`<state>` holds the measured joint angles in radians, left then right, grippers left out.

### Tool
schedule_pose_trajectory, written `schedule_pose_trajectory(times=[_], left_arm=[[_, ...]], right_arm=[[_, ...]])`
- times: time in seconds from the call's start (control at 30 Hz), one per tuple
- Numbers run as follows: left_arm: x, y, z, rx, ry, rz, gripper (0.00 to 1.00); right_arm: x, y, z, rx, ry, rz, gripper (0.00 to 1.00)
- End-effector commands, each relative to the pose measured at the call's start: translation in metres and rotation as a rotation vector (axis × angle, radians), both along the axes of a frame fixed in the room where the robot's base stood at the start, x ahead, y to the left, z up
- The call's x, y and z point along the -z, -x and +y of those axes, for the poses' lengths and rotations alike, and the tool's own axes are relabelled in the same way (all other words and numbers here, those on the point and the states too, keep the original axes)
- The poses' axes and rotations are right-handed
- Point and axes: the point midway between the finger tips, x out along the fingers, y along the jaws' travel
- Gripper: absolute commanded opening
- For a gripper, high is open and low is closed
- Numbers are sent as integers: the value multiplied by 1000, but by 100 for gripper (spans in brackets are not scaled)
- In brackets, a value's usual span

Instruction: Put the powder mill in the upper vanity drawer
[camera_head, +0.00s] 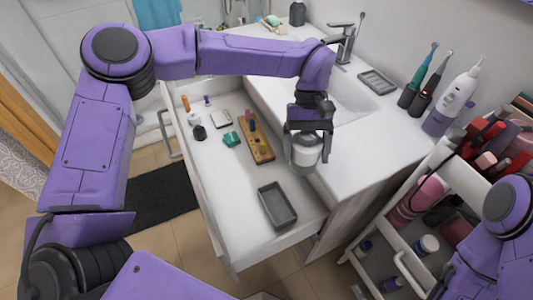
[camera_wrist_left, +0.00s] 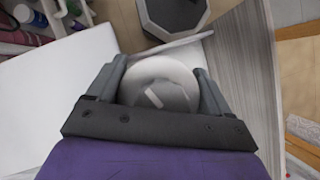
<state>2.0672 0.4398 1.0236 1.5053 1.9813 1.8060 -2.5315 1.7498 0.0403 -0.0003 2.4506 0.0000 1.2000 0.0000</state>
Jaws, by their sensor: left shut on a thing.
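The powder mill (camera_head: 306,152) is a squat, pale, round piece held upright between the fingers of my left gripper (camera_head: 308,160). In the left wrist view, the round whitish top of the mill (camera_wrist_left: 160,82) fills the space between the two fingers of the same gripper (camera_wrist_left: 160,95). The upper vanity drawer (camera_head: 236,200) is pulled open and white inside. The mill appears in front of the drawer's right side, by the countertop edge; its exact height above them is hard to tell. My right gripper is out of view.
The drawer holds a wooden tray (camera_head: 262,150), a grey tray (camera_head: 277,204), a teal item (camera_head: 231,139) and several small things. Bare drawer floor shows around the grey tray. The white countertop (camera_head: 365,145) is clear near the gripper. A loaded cart (camera_head: 400,235) stands at right.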

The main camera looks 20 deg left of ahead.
Motion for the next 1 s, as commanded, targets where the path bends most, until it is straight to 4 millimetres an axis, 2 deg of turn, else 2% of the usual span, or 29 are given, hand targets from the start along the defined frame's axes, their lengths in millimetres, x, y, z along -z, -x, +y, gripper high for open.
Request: schedule_pose_trajectory(times=[0.03,0.17,0.3,0.5,0.87,1.0], left_arm=[[14,1,9,-77,6,5,30],[48,6,33,-394,13,5,30],[85,10,60,-841,15,0,30],[121,14,90,-1435,17,-11,30],[177,22,130,-2379,13,-22,30],[204,27,147,-2806,14,-39,30]], right_arm=[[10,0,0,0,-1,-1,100],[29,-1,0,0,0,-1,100],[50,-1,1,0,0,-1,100],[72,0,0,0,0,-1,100],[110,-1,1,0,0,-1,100],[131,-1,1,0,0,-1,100]])
